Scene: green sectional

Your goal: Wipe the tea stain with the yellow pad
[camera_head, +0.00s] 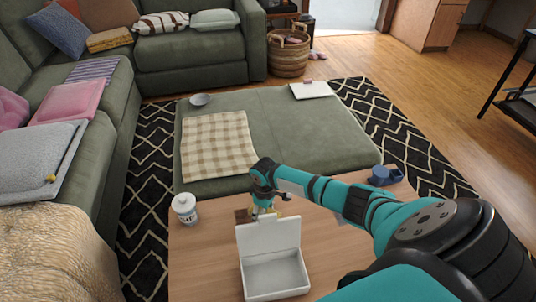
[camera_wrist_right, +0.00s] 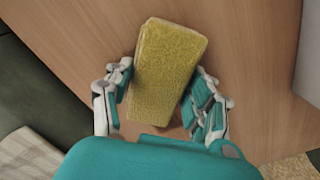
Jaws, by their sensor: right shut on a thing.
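The yellow pad (camera_wrist_right: 168,70) is between the two fingers of my right gripper (camera_wrist_right: 162,100) in the right wrist view, tilted slightly, with wood surface beyond it. In the head view my right gripper (camera_head: 264,207) is over the far edge of the wooden table, just behind the open white box, and the pad is mostly hidden there. A small dark brown patch (camera_head: 242,215), which looks like the tea stain, lies on the table just left of the gripper. Whether the pad touches the table cannot be told. My left gripper is not in view.
The open white box (camera_head: 272,275) stands on the wooden table (camera_head: 205,265) in front of the gripper. A green ottoman (camera_head: 300,130) with a checkered cloth (camera_head: 217,143) adjoins behind.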

